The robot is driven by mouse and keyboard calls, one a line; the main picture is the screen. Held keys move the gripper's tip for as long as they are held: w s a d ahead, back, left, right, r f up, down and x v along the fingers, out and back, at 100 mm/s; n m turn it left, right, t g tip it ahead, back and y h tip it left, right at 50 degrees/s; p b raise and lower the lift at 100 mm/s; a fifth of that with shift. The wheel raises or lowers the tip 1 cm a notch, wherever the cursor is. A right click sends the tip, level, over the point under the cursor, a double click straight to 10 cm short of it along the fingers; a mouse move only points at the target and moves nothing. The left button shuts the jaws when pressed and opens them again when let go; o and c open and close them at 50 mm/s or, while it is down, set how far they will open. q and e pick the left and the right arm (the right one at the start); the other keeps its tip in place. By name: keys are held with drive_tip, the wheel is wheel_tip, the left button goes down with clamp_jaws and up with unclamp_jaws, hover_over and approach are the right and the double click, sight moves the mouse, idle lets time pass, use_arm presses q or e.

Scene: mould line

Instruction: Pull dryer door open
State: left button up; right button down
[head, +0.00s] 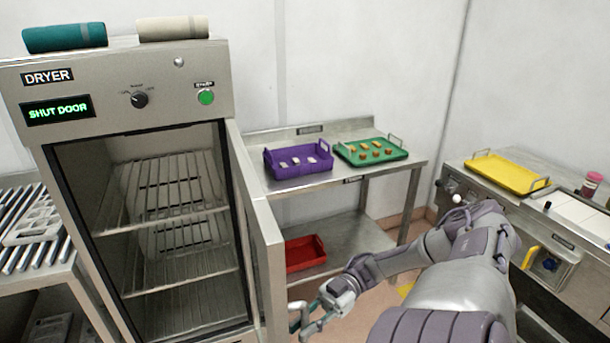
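The dryer (185,100) stands at the left, with a lit display reading "SHUT DOOR". Its door (262,245) is swung open on the right side and shows nearly edge-on, pointing toward me. The dark-framed opening shows wire shelves (165,190) inside. My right gripper (312,315) is low in the middle of the view, just right of the door's outer edge, beside a curved metal piece that looks like the door handle. Whether its fingers are closed around it I cannot tell. My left gripper is not in view.
Teal (65,37) and cream (172,28) rolls lie on the dryer. A steel table (350,180) behind the door carries a purple tray (272,163) and a green tray (345,153), with a red tray (303,252) below. A counter with a yellow tray (507,172) stands right.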

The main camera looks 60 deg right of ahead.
drive_tip(key=c, duration=1.1)
unclamp_jaws()
drive_tip(key=v, duration=1.2)
